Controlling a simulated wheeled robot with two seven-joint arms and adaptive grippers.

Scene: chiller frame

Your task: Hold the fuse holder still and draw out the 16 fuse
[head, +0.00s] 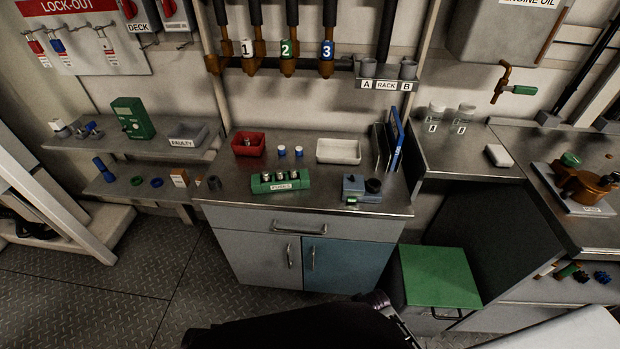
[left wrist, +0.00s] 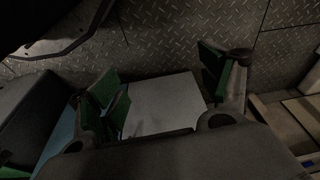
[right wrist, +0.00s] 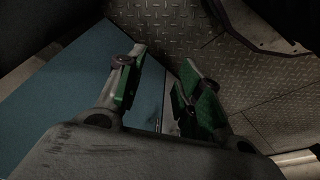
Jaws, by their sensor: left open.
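The fuse holder (head: 280,182) is a green block with a white label on its front, standing near the front of the metal bench top in the head view. Several pale fuses with metal caps stand upright in it; their ratings are too small to read, so I cannot tell which is the 16 fuse. My left gripper (left wrist: 164,88) is open and empty in the left wrist view, with diamond-plate floor behind it. My right gripper (right wrist: 161,88) is open and empty in the right wrist view, near a blue cabinet face. Neither gripper is at the holder.
On the bench are a red tray (head: 248,144) with something small inside, two small blue-and-white cylinders (head: 290,151), a white tray (head: 338,151), a blue-grey device (head: 358,188) and upright blue panels (head: 394,140). A green-topped box (head: 438,275) stands right of the cabinet.

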